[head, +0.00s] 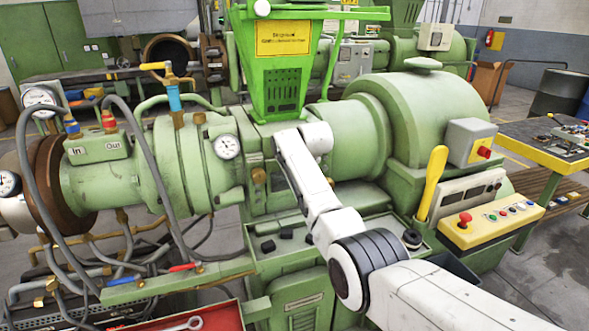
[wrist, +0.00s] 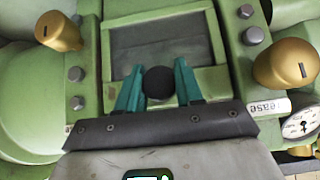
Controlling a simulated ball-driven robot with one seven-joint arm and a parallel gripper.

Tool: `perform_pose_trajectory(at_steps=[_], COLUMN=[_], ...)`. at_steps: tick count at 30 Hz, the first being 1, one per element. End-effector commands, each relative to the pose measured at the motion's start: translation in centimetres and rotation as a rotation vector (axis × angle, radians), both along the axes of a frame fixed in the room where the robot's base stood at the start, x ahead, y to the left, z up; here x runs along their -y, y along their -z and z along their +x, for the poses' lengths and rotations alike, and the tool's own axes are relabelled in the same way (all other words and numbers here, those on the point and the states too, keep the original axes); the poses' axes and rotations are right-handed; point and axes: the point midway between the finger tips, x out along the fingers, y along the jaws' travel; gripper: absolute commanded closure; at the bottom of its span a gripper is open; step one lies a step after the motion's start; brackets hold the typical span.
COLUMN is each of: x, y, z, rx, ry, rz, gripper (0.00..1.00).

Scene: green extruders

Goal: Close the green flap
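A green framed rectangle with a dark grey panel or recess (wrist: 160,42) lies straight ahead in the wrist view. I cannot tell whether it is the flap itself or the opening that the flap covers. A round black knob (wrist: 159,84) sits at its near edge. The two teal fingers of my gripper (wrist: 159,82) stand on either side of the knob, and it fills the gap between them. They look shut on it. In the head view my white arm reaches to the machine's middle, below the green hopper (head: 283,92); the fingers are hidden there.
Bolts and two brass knobs (wrist: 60,31) (wrist: 286,68) flank the framed rectangle. The green extruder has hoses and a gauge (head: 228,146) at left. A yellow lever (head: 431,183) and control panel (head: 492,222) stand at right. A red tray (head: 200,318) is at the bottom.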

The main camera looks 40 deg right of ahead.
Motion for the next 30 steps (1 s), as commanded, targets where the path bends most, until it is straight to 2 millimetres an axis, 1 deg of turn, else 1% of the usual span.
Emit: perform_pose_trajectory(at_steps=[1,5,11,16,24,30], x=[0.0,0.0,-0.3,-0.7,-1.4,-1.9], y=[-1.0,-1.1,-2.0,-3.0,-5.7,-7.3], z=[0.5,0.4,-0.2,-1.7,-4.5,-6.3], rx=[0.026,0.027,0.029,0.023,0.013,0.006], ry=[-0.002,-0.002,-0.003,-0.001,-0.001,-0.001], rz=[-0.007,-0.007,-0.007,-0.005,-0.003,-0.002], gripper=[0.53,0.41,0.41,0.41,0.41,0.41])
